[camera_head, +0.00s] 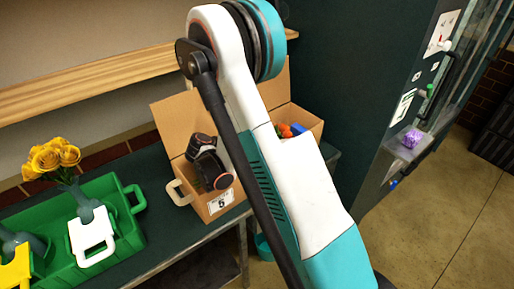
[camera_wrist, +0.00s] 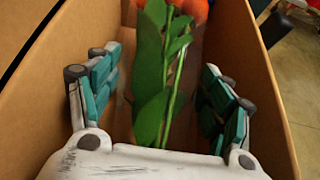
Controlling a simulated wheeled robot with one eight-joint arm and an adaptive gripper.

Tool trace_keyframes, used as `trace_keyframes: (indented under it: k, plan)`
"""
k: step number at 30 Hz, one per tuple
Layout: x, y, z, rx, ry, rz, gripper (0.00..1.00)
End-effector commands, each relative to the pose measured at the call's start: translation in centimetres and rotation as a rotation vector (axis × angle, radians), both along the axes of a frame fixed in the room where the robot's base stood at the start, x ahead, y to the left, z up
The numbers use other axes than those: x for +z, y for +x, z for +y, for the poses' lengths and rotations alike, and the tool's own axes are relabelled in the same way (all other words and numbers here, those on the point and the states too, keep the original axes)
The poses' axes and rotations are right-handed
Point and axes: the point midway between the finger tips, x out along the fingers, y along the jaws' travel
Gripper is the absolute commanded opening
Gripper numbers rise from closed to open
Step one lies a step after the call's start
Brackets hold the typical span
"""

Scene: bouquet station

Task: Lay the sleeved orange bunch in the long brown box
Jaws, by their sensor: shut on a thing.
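The sleeved orange bunch (camera_wrist: 160,85) shows in the wrist view as green leaves and stems with orange blooms at the top. A brownish see-through sleeve shows faintly around the stems. My gripper (camera_wrist: 158,65) is shut on the bunch, with a teal-and-grey finger on each side. The long brown box (camera_wrist: 262,90) has walls on both sides of the gripper and bunch. In the head view, the box (camera_head: 220,205) stands open on the bench, and orange blooms (camera_head: 290,130) show inside its right part. My arm hides the box's middle. Whether the bunch touches the box floor is unclear.
A green tray (camera_head: 125,235) at left holds a grey vase with yellow flowers (camera_head: 55,158) and white and yellow handled items. A wooden shelf (camera_head: 90,85) runs along the wall behind. A dark cabinet (camera_head: 400,60) with a purple item stands at right.

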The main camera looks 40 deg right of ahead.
Motion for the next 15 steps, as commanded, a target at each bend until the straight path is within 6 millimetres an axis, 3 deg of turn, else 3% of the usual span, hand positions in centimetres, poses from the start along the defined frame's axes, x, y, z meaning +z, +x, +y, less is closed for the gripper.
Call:
trace_keyframes:
  k: [6, 7, 9, 15]
  plan:
    - [-0.30, 0.00, -0.01, 0.000, -0.001, 0.000, 0.31]
    - [-0.32, 0.00, 0.00, 0.000, 0.000, 0.000, 0.75]
    - [-0.31, 0.00, 0.00, 0.000, 0.000, 0.000, 0.91]
    - [-0.31, 0.00, 0.00, 0.000, 0.000, 0.000, 0.93]
